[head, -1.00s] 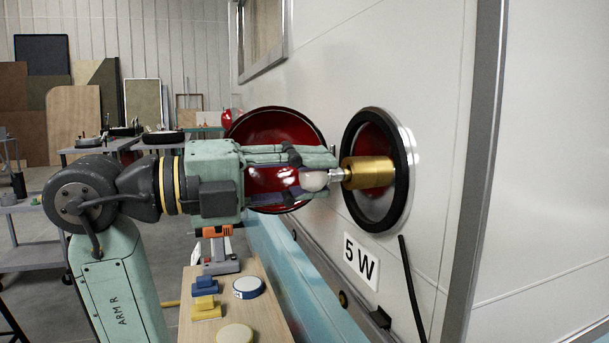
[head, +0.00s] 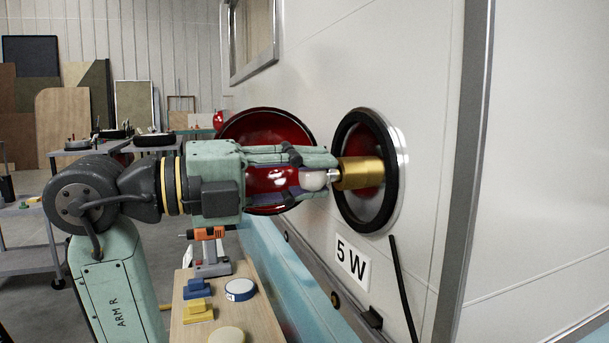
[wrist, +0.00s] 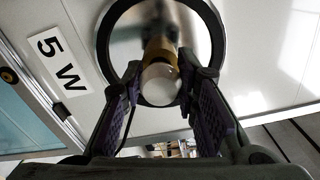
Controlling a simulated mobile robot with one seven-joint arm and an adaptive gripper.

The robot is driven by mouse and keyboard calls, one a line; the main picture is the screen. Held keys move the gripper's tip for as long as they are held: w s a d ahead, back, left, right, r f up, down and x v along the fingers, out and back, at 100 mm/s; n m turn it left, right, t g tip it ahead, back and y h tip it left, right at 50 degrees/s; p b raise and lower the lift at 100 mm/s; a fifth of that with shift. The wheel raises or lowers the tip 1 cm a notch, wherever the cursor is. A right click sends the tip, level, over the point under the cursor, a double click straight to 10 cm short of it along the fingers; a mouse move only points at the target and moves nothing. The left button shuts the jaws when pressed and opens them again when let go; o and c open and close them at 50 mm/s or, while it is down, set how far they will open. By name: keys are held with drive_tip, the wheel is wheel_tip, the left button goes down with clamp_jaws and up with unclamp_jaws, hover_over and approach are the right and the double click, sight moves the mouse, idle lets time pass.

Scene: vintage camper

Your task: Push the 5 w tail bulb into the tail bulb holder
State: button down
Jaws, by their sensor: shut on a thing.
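The 5 W tail bulb, a small frosted white globe (head: 312,180) with a short metal base, is held level between the fingers of my gripper (head: 316,170). Its base points right and meets the mouth of the brass-coloured tail bulb holder (head: 360,173). Little of the base shows, and I cannot tell how deep it sits. The holder stands out from a round lamp housing with a black ring (head: 343,210) on the white wall. In the wrist view the globe (wrist: 160,84) lies between both fingers and hides most of the holder (wrist: 160,50).
A red round lens (head: 268,130) is behind my gripper. A "5 W" label (head: 352,262) and a black cable (head: 404,290) are below the housing. A wooden board (head: 268,310) below holds a drill-like tool (head: 210,250), a tape roll (head: 241,289) and coloured blocks (head: 198,300).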

drive_tip(key=shift+w+d, duration=0.15)
drive_tip(key=shift+d, duration=0.35)
idle(0.4)
drive_tip(key=c, duration=1.2)
unclamp_jaws()
drive_tip(key=shift+a, duration=0.1)
